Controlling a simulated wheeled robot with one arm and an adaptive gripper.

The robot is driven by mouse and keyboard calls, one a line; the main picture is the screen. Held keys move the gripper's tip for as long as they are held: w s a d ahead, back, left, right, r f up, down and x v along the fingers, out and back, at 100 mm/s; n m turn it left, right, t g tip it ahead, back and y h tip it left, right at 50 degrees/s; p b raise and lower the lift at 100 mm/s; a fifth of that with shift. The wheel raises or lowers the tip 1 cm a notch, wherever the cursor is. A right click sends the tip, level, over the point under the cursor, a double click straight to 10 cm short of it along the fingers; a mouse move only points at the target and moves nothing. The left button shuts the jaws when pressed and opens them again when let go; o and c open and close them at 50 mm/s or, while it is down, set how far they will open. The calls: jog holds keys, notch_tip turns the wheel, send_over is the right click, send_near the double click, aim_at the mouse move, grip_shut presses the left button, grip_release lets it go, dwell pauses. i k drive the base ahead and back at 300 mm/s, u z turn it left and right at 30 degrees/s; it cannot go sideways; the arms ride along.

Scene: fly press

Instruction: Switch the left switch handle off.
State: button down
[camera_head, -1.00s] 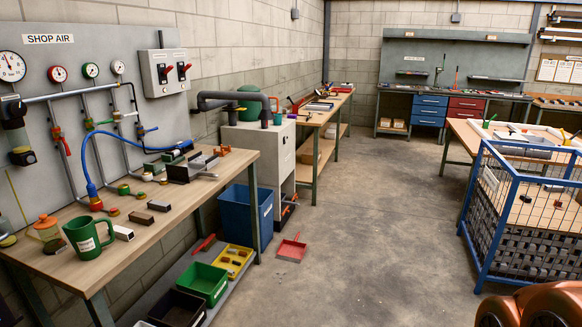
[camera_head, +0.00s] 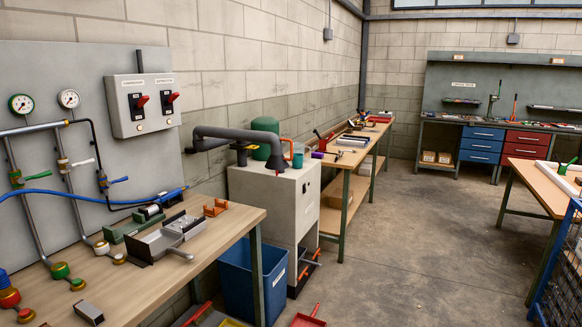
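A light grey switch box (camera_head: 130,119) is fixed on the grey wall panel at the left. It carries two red switch handles on black plates, side by side. The left switch handle (camera_head: 142,101) and the right switch handle (camera_head: 172,97) both stick out and tilt up to the right. A small label sits above each, too small to read. Small round buttons or lamps show below them. My gripper is not in view.
A wooden workbench (camera_head: 225,214) stands below the panel, with a grey tray (camera_head: 158,244), fittings and a blue hose. A grey cabinet with a pipe (camera_head: 300,205) and a blue bin (camera_head: 236,284) stand beside it. The concrete floor (camera_head: 430,235) in the middle is clear.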

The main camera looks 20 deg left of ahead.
aim_at(143, 100)
jog(key=u, duration=0.15)
jog(key=i, duration=1.75)
jog(key=u, duration=0.75)
jog(key=i, duration=1.1)
jog(key=u, duration=1.95)
jog(key=i, duration=0.9)
jog(key=u, duration=0.7)
